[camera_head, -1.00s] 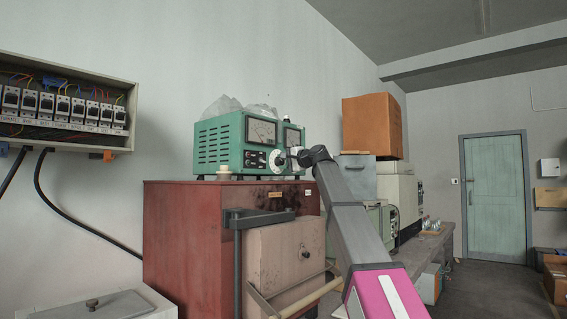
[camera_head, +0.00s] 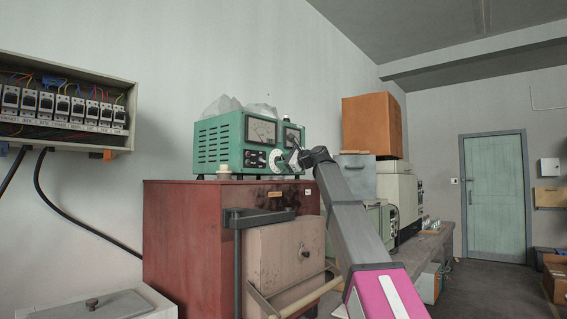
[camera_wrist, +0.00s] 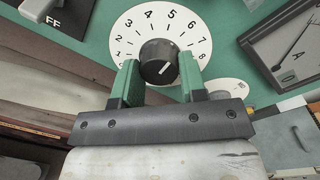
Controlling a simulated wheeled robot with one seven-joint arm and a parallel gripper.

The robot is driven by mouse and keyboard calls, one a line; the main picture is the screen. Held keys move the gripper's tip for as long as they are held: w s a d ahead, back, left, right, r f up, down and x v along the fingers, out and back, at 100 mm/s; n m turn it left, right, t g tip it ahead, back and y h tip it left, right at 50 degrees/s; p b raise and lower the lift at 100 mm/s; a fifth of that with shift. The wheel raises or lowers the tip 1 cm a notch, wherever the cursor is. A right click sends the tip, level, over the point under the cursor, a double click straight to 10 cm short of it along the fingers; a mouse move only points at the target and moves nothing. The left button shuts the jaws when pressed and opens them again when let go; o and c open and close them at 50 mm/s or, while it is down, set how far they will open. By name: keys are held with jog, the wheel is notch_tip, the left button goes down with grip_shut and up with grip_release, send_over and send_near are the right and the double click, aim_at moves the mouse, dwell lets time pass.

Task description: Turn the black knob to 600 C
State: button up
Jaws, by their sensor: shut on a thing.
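The black knob (camera_wrist: 158,62) sits at the centre of a white dial (camera_wrist: 160,20) with printed figures from 1 to 8 in the wrist view. A short white mark shows on the knob's face; I cannot tell for sure which figure it points to. My gripper (camera_wrist: 160,75) has its two green fingers on either side of the knob and is shut on it. In the head view the white dial (camera_head: 277,160) is on the front of a green instrument box (camera_head: 220,147), and my gripper (camera_head: 296,159) covers part of that front.
The green box stands on a red cabinet (camera_head: 185,230). An analog meter (camera_wrist: 285,45) is right of the dial in the wrist view, with a smaller white dial (camera_wrist: 228,87) below it. An orange box (camera_head: 372,127) is further right.

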jog(key=shift+f+m, duration=0.1)
jog(key=shift+m, duration=0.4)
jog(key=o, duration=0.9)
jog(key=v, duration=1.1)
jog(key=shift+w, duration=0.1)
